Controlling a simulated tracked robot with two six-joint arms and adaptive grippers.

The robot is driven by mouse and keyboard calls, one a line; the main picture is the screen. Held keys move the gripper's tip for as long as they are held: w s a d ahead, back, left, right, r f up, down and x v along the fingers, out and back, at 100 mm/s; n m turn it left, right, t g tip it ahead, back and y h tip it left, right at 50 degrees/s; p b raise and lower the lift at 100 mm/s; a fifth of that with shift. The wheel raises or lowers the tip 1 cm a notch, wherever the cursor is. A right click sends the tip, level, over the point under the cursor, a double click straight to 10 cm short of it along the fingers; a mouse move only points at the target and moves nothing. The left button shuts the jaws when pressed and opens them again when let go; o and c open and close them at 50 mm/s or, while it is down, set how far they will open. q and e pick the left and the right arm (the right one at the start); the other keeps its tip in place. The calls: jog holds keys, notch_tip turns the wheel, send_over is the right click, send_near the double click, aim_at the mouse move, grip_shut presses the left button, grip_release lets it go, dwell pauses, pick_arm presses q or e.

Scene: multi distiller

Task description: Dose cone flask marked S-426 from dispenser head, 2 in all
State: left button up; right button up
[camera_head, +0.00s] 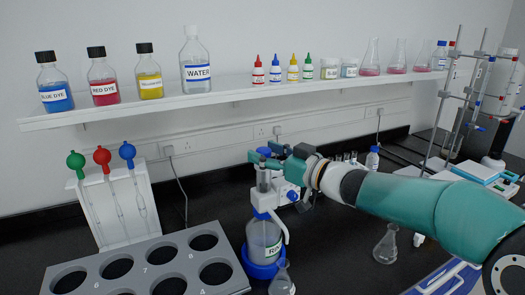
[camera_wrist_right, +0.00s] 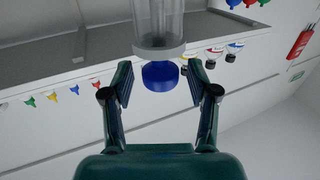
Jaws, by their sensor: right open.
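The dispenser bottle (camera_head: 264,240) stands in a blue base at the centre of the bench, its label partly hidden. Its dispenser head (camera_head: 265,190) has a clear cylinder and a white spout pointing down to the front right. My right gripper (camera_head: 264,158) is open at the top of the head. In the right wrist view its fingers (camera_wrist_right: 160,82) stand apart on either side of the blue cap (camera_wrist_right: 161,75), with gaps visible. A cone flask (camera_head: 282,281) stands below the spout, cut by the lower edge; its marking is unreadable. My left gripper is out of view.
Another cone flask (camera_head: 386,246) stands on the bench at the right, under my right arm. A grey rack (camera_head: 140,272) with round holes lies front left, before a white pipette stand (camera_head: 118,205). A shelf (camera_head: 240,93) with bottles and flasks runs above.

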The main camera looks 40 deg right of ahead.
jog(key=shift+w, duration=0.55)
grip_shut()
